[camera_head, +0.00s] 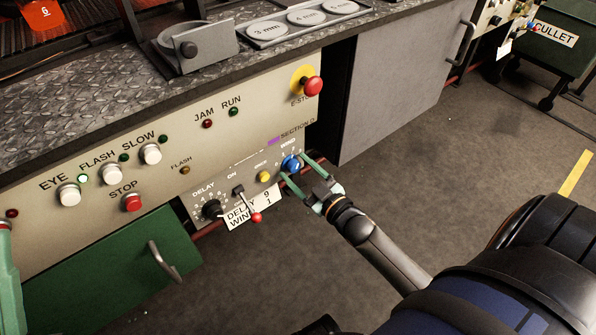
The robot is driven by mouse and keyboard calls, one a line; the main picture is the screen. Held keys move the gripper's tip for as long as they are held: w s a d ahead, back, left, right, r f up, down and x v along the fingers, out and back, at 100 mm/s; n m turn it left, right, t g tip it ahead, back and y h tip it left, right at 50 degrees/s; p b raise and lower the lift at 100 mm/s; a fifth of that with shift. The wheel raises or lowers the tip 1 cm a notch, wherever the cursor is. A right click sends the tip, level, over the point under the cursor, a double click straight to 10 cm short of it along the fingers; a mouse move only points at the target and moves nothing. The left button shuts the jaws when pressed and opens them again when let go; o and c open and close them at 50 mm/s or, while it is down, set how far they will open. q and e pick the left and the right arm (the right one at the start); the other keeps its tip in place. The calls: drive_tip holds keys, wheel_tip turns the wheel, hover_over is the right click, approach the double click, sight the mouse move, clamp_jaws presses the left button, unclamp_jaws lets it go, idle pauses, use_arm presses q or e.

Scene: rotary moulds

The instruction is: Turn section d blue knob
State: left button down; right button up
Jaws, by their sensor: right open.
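The blue knob (291,163) sits under the label WIND on the SECTION D panel (225,180), at the panel's right end. My right gripper (294,167) reaches in from the lower right. Its two green fingers are spread, one at the upper right of the knob and one at its lower left. I cannot tell whether they touch it. A light green piece (8,285) at the left edge may be part of my left gripper; its jaws are not visible.
Left of the knob are a yellow button (264,177), a red-tipped lever (256,217), a black DELAY knob (211,210) and a paper tag (240,220). A red E-stop (313,86) is above. A green door (110,275) is below left. Open floor lies in front.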

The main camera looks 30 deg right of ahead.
clamp_jaws()
idle(0.7)
